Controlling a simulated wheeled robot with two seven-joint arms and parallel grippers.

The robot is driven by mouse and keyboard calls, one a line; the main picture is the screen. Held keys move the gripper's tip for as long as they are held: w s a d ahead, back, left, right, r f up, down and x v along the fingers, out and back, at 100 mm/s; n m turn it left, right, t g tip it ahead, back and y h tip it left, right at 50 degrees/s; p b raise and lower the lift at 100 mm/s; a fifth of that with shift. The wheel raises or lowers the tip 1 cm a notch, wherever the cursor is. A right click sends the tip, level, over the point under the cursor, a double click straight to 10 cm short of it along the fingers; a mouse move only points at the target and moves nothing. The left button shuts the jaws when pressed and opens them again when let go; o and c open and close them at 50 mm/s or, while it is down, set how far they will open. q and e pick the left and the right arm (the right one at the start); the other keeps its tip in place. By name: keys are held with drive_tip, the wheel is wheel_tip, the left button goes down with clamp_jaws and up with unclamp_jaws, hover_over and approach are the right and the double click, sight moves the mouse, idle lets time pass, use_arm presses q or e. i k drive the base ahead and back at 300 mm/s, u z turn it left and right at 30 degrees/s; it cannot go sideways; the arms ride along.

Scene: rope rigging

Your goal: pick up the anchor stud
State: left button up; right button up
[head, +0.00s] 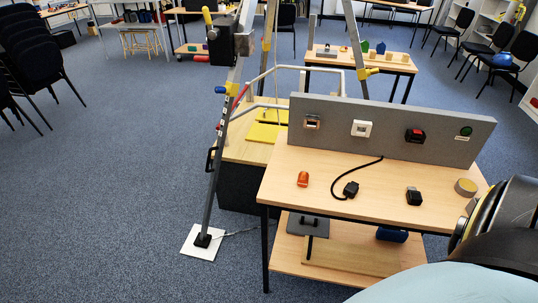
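I cannot make out an anchor stud for certain at this size. Small items stand on the far wooden table (345,62) behind the frame, among them a blue one (381,47), a green one (365,46) and several yellowish ones; any of these is too small to name surely. Neither of my grippers is in view. A dark arm link of mine fills the right edge.
A near table (285,180) carries a grey panel (385,128), an orange item (303,179), a black plug with cable (350,189) and a black block (414,196). A metal tripod leg (214,180) stands on a white pad (190,246).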

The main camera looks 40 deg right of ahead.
sight(304, 176)
drive_tip(key=z, duration=0.35)
drive_tip(key=i, duration=0.9)
drive_tip(key=z, duration=0.8)
